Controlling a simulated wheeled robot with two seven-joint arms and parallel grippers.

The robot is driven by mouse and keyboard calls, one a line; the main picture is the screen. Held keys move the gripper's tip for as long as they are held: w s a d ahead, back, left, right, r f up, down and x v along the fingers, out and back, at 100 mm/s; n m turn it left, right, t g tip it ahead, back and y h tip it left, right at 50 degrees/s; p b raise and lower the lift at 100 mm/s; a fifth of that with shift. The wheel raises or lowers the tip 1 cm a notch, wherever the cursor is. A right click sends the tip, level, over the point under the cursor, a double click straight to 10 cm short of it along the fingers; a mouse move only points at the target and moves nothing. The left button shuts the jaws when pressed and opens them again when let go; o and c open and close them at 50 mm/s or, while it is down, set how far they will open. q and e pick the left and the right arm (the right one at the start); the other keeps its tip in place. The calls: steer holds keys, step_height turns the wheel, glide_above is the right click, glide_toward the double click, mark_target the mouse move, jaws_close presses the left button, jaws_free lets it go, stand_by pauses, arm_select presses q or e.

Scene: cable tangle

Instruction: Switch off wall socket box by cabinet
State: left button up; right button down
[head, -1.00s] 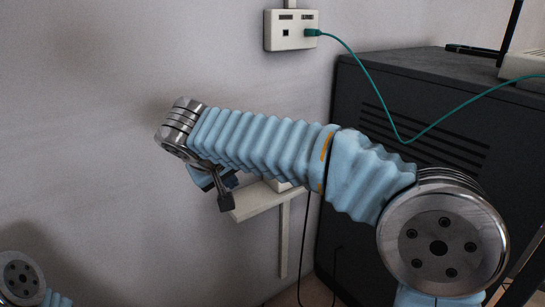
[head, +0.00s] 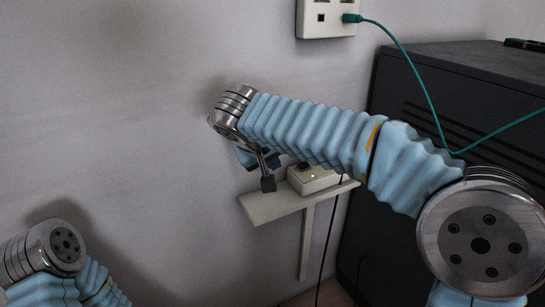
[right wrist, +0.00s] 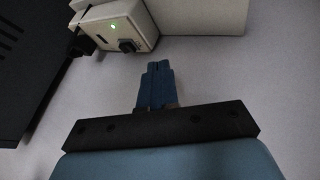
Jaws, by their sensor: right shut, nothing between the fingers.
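A pale socket box (head: 316,180) sits on a small shelf against the wall, beside the dark cabinet (head: 395,150). In the right wrist view the box (right wrist: 140,20) is at the top left, with a lit green light (right wrist: 113,27), a dark switch (right wrist: 128,45) and a black plug (right wrist: 82,43) at its side. My right gripper (head: 275,160) is near the box in the head view, partly hidden by my wrist. In the wrist view its blue fingers (right wrist: 157,68) are shut, empty and just below the box; contact is not visible. My left gripper is out of view.
A second socket (head: 327,18) is higher on the wall, with a teal cable (head: 415,70) running right over the cabinet. The shelf (head: 268,206) has bare room left of the box. A dark cable (head: 329,235) hangs beside the cabinet. The left wall is clear.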

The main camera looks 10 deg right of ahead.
mark_target(298, 165)
steer(key=x, duration=0.6)
steer(key=shift+b, duration=0.3)
steer(key=shift+w+d+r, duration=0.15)
steer(key=shift+d+r, duration=0.05)
steer(key=shift+d, duration=0.4)
steer(key=shift+w+d+r, duration=0.2)
steer(key=shift+d+r, duration=0.05)
steer(key=shift+d, duration=0.35)
steer(key=shift+w+d+r, duration=0.1)
steer(key=shift+w+d, duration=0.1)
steer(key=shift+d, duration=0.4)
steer(key=shift+w+d+r+y+p, duration=0.25)
steer(key=shift+d+r+p, duration=0.25)
steer(key=shift+p, duration=0.55)
steer(key=shift+d+f+y, duration=0.1)
steer(key=shift+f+y, duration=0.05)
steer(key=shift+y, duration=0.2)
steer(key=shift+f, duration=0.1)
steer(key=shift+r+p, duration=0.65)
steer(key=shift+r, duration=0.15)
